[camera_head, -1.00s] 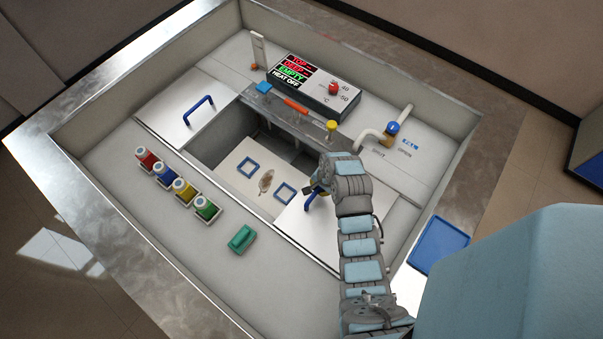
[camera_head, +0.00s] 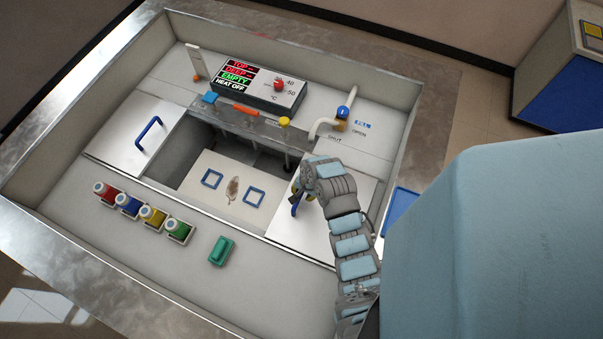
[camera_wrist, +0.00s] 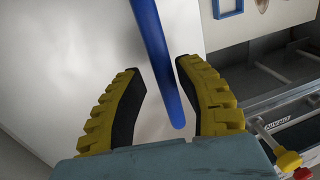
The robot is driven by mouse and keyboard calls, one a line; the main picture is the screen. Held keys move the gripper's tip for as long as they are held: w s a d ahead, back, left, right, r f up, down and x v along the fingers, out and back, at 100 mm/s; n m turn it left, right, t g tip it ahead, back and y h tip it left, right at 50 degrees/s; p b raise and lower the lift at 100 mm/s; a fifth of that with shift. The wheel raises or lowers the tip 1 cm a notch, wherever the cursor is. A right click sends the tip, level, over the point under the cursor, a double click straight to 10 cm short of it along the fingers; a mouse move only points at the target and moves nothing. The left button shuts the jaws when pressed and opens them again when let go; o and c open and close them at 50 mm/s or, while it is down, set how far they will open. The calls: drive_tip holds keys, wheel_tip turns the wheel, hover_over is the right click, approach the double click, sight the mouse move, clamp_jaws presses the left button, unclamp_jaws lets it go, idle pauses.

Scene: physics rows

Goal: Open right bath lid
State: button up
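The right bath lid (camera_head: 345,208) is a flat pale plate beside the open middle of the bath. Its blue bar handle (camera_head: 294,208) is partly hidden by my gripper (camera_head: 299,187) in the head view. In the wrist view, the blue handle (camera_wrist: 160,62) runs between the yellow, black-padded fingers of my gripper (camera_wrist: 159,72). The fingers are apart, with a clear gap on the left of the bar. The right finger is close to the bar; I cannot tell if it touches. The lid's pale surface (camera_wrist: 75,65) lies behind.
The left lid (camera_head: 115,135) has its own blue handle (camera_head: 148,132). Colored bottles (camera_head: 128,205) and a green block (camera_head: 222,250) stand on the front deck. A control box (camera_head: 262,85) and a white pipe (camera_head: 322,127) stand behind the opening.

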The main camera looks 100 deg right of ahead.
drive_tip(key=shift+o, duration=0.3)
drive_tip(key=shift+d, duration=0.1)
drive_tip(key=shift+r, duration=0.1)
drive_tip(key=shift+r, duration=0.4)
wheel_tip(320, 180, up, 11)
drive_tip(key=s+a, duration=0.1)
drive_tip(key=s, duration=0.1)
drive_tip(key=shift+a, duration=0.15)
drive_tip(key=shift+w, duration=0.15)
